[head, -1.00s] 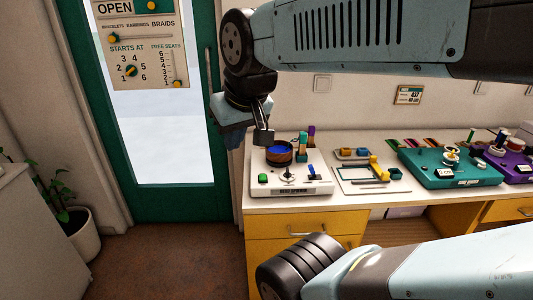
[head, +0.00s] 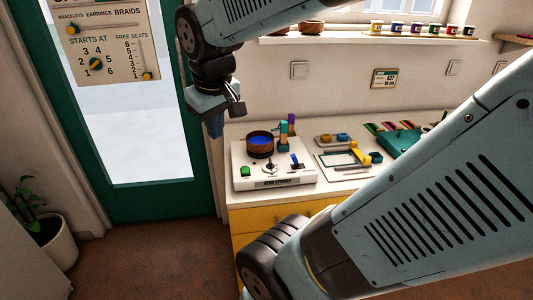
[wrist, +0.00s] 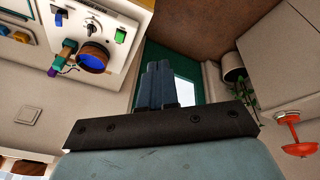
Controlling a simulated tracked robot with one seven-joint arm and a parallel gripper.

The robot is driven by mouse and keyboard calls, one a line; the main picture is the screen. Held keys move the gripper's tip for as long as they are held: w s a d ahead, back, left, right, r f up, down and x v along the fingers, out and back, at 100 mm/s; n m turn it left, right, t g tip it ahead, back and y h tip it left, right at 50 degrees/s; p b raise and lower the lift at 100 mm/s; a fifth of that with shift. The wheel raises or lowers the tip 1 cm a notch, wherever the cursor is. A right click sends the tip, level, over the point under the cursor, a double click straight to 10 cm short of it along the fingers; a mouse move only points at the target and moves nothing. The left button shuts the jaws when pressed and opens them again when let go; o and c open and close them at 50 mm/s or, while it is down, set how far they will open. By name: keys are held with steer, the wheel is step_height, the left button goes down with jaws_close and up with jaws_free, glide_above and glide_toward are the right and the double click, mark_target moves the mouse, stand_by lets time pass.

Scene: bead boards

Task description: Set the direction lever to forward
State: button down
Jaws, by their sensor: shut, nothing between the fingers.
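The white bead spinner box (head: 290,180) stands at the left end of the counter. On it are a brown bowl with blue beads (head: 260,143), a green button (head: 244,172), a small dark knob with a pale base (head: 268,167) and a blue-tipped lever (head: 295,160). I cannot read which control is marked for direction. My gripper (head: 214,127) is left of the box, above it and apart from it, fingers pointing down. In the wrist view its fingers (wrist: 157,68) are together and empty. The blue lever (wrist: 60,17) and green button (wrist: 121,35) show at the upper left.
Teal and purple posts (head: 287,130) stand behind the bowl. A tray with yellow and blue parts (head: 345,160) lies right of the box, with a teal machine (head: 398,141) beyond. The green door (head: 205,185) is to the left. My own arm covers the right side.

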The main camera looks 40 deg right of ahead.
steer(key=w+d+f+n+g+h, duration=0.3)
steer(key=w+d+f+n+g, duration=0.1)
steer(key=w+d+f+g, duration=0.35)
steer(key=n+g+h, duration=0.3)
steer(key=n+h, duration=0.4)
steer(key=h, duration=0.1)
glide_toward(295, 160)
steer(key=w+a, duration=0.1)
steer(key=w+a+r, duration=0.1)
steer(key=w, duration=0.1)
steer(key=w+a, duration=0.1)
steer(key=shift+w+r, duration=0.2)
steer(key=shift+w, duration=0.05)
steer(key=shift+d, duration=0.1)
steer(key=x, duration=1)
steer(key=shift+s+f, duration=0.1)
steer(key=shift+f, duration=0.05)
steer(key=shift+a+m, duration=0.3)
